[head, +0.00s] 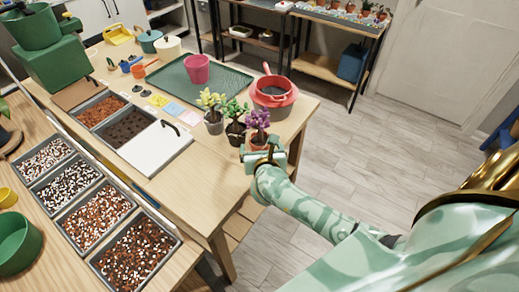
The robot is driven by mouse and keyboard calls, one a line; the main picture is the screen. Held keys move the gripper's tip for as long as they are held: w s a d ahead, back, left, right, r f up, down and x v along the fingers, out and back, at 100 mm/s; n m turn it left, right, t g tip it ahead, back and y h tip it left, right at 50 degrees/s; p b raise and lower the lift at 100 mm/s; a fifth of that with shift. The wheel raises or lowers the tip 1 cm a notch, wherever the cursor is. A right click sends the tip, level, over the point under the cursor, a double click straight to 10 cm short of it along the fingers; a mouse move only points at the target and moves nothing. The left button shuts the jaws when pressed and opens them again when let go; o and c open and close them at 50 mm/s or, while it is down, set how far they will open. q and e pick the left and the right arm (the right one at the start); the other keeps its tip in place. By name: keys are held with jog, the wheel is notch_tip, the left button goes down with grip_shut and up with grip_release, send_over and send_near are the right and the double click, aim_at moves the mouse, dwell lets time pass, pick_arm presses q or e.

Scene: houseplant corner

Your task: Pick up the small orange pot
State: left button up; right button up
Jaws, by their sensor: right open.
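A small orange pot (260,143) holding a purple-leaved plant (258,120) stands near the right edge of the wooden table (215,195). My right gripper (264,155) is at the pot's near side, its jaws open. The gripper hides the pot's lower part, and I cannot tell whether the fingers touch it. My left gripper is not in view.
A plant in a dark pot (236,134) stands close on the left, with a grey-potted plant (214,123) beyond. A green tray (222,82) holds a pink pot (196,69). Bare tabletop lies left of my gripper.

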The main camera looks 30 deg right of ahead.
aim_at(260, 141)
jog(key=x, duration=0.2)
jog(key=b+x, duration=0.1)
jog(key=x, duration=0.2)
jog(key=shift+d+f, duration=0.15)
jog(key=shift+f, duration=0.25)
jog(key=shift+w, duration=0.15)
jog(key=shift+r, duration=0.1)
jog(key=c, duration=0.9)
